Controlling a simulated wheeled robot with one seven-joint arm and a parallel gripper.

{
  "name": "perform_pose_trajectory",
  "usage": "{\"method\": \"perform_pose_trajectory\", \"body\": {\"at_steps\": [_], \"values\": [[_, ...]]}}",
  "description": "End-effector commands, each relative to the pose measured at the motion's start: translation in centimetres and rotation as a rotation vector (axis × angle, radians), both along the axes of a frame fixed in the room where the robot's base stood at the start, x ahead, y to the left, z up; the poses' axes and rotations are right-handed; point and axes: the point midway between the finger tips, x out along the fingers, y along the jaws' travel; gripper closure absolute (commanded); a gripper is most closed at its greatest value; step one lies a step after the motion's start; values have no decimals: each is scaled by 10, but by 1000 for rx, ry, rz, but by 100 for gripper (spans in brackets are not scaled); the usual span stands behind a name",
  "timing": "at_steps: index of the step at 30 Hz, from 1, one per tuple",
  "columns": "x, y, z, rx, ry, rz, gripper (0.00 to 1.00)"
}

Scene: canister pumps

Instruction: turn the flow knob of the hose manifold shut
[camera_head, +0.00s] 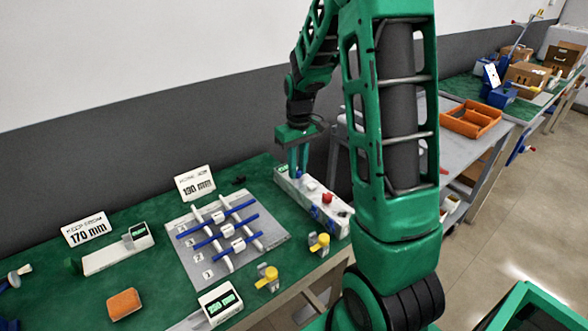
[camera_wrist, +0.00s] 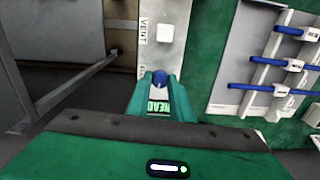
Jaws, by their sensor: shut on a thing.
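A long white box (camera_head: 338,222) stands on the green bench top, with a red part (camera_head: 328,198) and blue parts on it. In the wrist view the box (camera_wrist: 172,55) carries a "VENT" label, a white square button (camera_wrist: 165,33) and a partly covered display. My gripper (camera_head: 298,172) reaches down at the far end of the box. Its fingers (camera_wrist: 160,84) are closed on a blue knob (camera_wrist: 160,76). The knob's marking and angle are hard to tell. A grey plate (camera_head: 208,268) with crossed blue and white tubes and white clips lies left of the box.
Yellow-topped fittings (camera_head: 268,277) stand at the bench's front edge. A wall runs behind the bench. Another table with an orange tray (camera_head: 470,120) is right.

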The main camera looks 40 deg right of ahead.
Motion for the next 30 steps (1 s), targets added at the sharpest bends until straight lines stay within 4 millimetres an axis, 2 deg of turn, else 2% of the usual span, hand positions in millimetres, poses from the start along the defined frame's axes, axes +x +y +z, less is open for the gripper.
{"method": "perform_pose_trajectory", "body": {"at_steps": [1,12,29,30], "values": [[4,-1,2,-3,-13,34,100],[4,0,2,-4,-12,197,100],[4,0,2,-4,-11,225,100],[4,0,2,-4,-11,225,75]]}}
